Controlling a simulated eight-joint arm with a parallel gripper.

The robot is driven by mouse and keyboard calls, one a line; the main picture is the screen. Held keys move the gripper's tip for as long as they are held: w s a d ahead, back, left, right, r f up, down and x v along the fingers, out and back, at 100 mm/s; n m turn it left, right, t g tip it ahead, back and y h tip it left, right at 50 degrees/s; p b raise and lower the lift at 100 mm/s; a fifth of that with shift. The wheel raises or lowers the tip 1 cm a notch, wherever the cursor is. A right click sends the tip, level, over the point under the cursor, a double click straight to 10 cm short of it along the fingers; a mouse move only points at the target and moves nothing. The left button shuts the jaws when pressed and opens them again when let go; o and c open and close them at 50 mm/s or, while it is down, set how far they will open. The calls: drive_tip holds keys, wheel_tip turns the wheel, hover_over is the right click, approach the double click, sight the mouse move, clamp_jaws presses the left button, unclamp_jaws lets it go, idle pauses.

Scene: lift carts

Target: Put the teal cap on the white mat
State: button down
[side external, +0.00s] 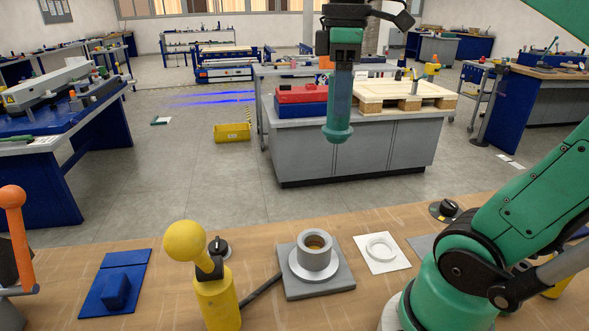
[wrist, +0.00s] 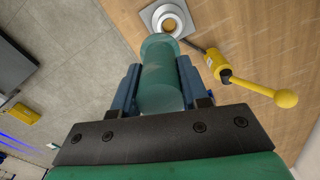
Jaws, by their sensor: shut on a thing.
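The teal cap (side external: 338,132) is a cylinder with a wider rounded lower end. My gripper (side external: 342,85) is shut on it and holds it upright, high above the workbench. In the wrist view the cap (wrist: 161,88) sits between the two blue fingers of my gripper (wrist: 160,82), its wide end pointing away from the palm. The white mat (side external: 377,268) lies flat on the bench, with a white ring (side external: 369,248) on it. In the side view the mat is below and to the right of the cap. I cannot make out the mat in the wrist view.
A grey flanged socket on a square plate (side external: 339,283) stands left of the mat. A yellow post with a ball-ended lever (side external: 216,300) stands farther left. A blue mat with a block (side external: 100,299) and a black knob (side external: 444,210) are also on the bench.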

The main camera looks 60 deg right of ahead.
drive_tip(key=s+d+f, duration=0.5)
drive_tip(key=s+d, duration=0.3)
drive_tip(key=shift+f, duration=9.75)
drive_tip(key=shift+c, duration=2.2)
unclamp_jaws()
drive_tip(key=shift+f, duration=0.15)
